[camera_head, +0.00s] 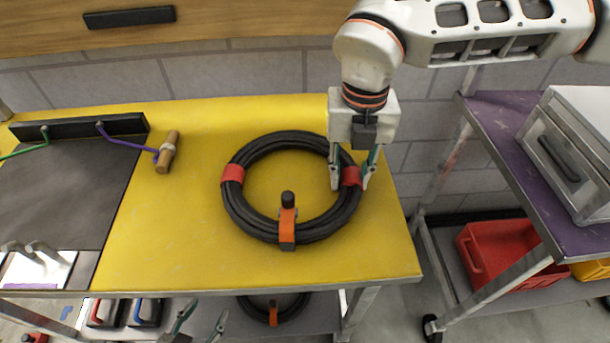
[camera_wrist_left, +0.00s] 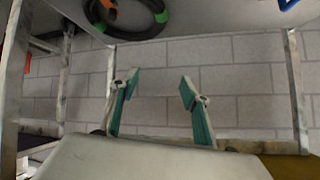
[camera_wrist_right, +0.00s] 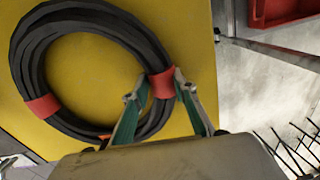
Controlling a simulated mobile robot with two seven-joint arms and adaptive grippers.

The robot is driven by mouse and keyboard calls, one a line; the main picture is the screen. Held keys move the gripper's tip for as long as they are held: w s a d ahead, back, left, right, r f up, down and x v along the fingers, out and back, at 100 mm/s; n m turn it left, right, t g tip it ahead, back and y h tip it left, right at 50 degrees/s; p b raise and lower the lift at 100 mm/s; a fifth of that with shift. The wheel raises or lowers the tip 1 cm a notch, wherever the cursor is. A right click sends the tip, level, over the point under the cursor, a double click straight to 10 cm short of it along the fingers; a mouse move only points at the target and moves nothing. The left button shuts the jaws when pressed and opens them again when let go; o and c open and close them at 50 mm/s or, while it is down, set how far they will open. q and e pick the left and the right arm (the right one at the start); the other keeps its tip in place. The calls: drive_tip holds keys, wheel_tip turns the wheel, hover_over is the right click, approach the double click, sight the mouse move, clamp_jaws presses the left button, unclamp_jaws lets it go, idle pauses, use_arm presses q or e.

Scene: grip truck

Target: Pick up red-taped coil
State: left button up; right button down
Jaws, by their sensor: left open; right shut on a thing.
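The red-taped coil (camera_head: 253,220) is a thick black cable ring lying on the yellow table top (camera_head: 180,240). It has red tape on its left and right sides and an orange strap with a black knob at its front. My right gripper (camera_head: 352,182) comes down from above and is shut on the coil's right side at the red tape. The right wrist view shows the coil (camera_wrist_right: 75,25), with the fingers (camera_wrist_right: 160,95) either side of the tape. My left gripper (camera_head: 200,322) is open and empty, low in front of the table; the left wrist view shows its fingers (camera_wrist_left: 150,90) apart.
Another black coil (camera_head: 285,308) with an orange strap is on the shelf below. A wooden-handled tool (camera_head: 167,152) lies on the table's left part, beside a dark panel (camera_head: 70,190). A purple cart (camera_head: 500,130) with a metal box (camera_head: 570,150) stands at right.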

drive_tip(key=shift+w+a+r, duration=0.1)
drive_tip(key=shift+r, duration=0.6)
wheel_tip(320, 180, up, 19)
drive_tip(key=p, duration=0.2)
drive_tip(key=shift+p, duration=0.4)
